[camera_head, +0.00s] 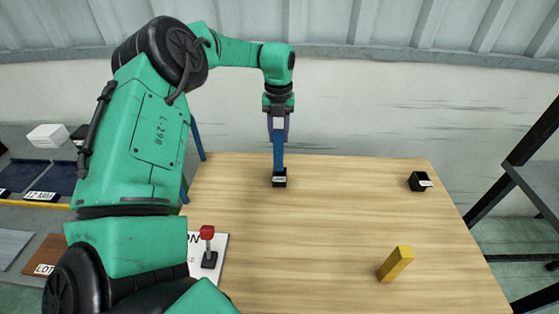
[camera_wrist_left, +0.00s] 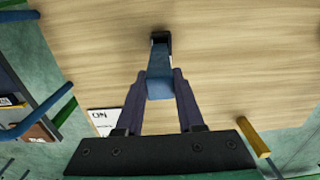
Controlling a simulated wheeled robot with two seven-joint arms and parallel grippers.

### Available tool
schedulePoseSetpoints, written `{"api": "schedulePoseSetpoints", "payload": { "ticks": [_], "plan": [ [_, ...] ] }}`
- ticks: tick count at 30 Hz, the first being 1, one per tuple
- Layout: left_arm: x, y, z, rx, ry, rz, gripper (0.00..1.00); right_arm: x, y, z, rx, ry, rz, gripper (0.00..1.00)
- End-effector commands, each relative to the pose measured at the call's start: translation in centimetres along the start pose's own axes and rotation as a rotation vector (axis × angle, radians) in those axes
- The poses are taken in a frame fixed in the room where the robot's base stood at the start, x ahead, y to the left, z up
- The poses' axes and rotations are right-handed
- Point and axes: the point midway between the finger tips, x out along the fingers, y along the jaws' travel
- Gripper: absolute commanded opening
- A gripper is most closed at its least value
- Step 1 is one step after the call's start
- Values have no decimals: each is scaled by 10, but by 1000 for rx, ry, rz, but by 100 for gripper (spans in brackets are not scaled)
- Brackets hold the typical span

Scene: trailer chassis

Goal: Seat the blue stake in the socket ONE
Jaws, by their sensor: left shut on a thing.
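The blue stake (camera_head: 279,158) stands about upright, and my left gripper (camera_head: 278,133) is shut on its upper part. Its lower end meets a small black socket (camera_head: 279,180) with a white label on the wood table; the label is too small to read surely. I cannot tell how deep the stake's end is in it. In the left wrist view the stake (camera_wrist_left: 160,82) runs between the fingers to the dark socket (camera_wrist_left: 161,37). A second black socket (camera_head: 418,182) with a white label sits at the right, empty. My right gripper is not in view.
A red-topped piece (camera_head: 208,246) in a black base stands on a white card (camera_head: 220,266) at the left. Blue trays (camera_head: 50,178) are farther left. The table's middle is clear.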

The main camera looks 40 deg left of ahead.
Motion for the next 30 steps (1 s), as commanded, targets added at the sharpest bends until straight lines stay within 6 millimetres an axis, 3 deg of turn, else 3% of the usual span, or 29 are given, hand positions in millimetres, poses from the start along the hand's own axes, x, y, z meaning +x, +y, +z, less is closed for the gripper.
{"api": "schedulePoseSetpoints", "payload": {
  "ticks": [4,7,11,15,20,21,23,30],
  "plan": [
    [21,0,0,0,-1,-1,0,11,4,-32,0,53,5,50],
    [44,0,0,0,0,-1,0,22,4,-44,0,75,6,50],
    [68,0,0,0,0,-1,0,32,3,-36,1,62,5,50],
    [67,0,0,0,-1,-2,0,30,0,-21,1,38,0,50],
    [70,0,0,0,-1,-1,0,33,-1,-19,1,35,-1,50],
    [69,0,0,0,-1,-1,45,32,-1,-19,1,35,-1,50],
    [68,0,0,0,-1,-1,67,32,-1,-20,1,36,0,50],
    [68,0,0,0,-1,-1,67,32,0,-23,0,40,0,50]
  ]
}}
